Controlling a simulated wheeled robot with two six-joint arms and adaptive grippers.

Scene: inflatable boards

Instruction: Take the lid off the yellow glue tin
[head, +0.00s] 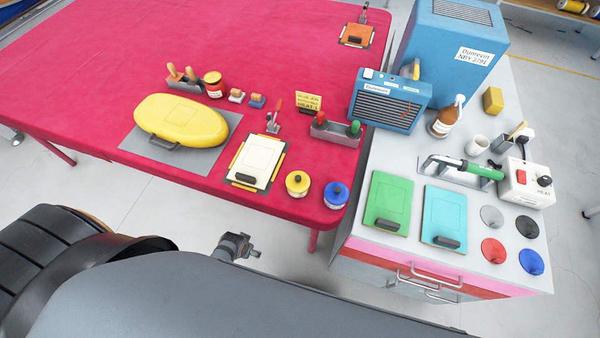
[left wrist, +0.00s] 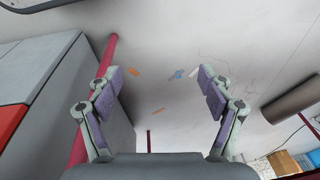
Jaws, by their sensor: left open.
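The yellow glue tin (head: 298,184) stands upright near the front edge of the red table, in the head view. Its yellow lid (head: 297,179), with a small dark knob, sits on top. My left gripper (head: 238,247) is low in front of the table edge, below and left of the tin and well apart from it. In the left wrist view my left gripper (left wrist: 159,78) is open and empty, with the floor beyond its fingers. The tin does not show in that view. My right gripper is not in view.
A blue-lidded tin (head: 336,196) stands just right of the yellow one, and a cream board (head: 256,162) lies to its left. A yellow inflatable board (head: 180,120) lies further left. The grey cabinet (head: 430,255) holds colored boards and round discs. A table leg (left wrist: 78,148) is close left.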

